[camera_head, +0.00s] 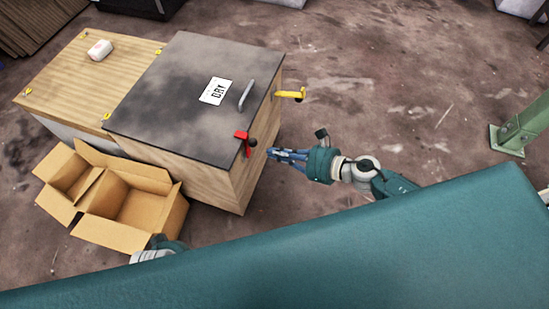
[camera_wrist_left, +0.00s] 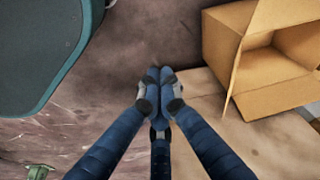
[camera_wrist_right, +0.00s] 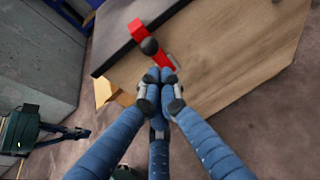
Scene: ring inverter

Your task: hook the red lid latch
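The red lid latch (camera_head: 243,142) sits at the front edge of the dark lid (camera_head: 185,95) of the wooden box, with a black knob on it. It also shows in the right wrist view as a red piece (camera_wrist_right: 150,32) with a dark round knob, just beyond my fingertips. My right gripper (camera_head: 275,154) is to the right of the latch, beside the box's side, its fingertips together with nothing visible between them. In the right wrist view its tips (camera_wrist_right: 160,76) meet just below the knob; I cannot tell whether they touch it. My left gripper (camera_wrist_left: 160,78) has its fingers together and empty, away from the latch.
A yellow latch (camera_head: 291,94) sticks out from the box's right side. A silver handle (camera_head: 246,95) and a DRY label (camera_head: 215,91) are on the lid. An open cardboard box (camera_head: 130,205) stands at the left front. A green post base (camera_head: 512,136) stands right. Floor between is clear.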

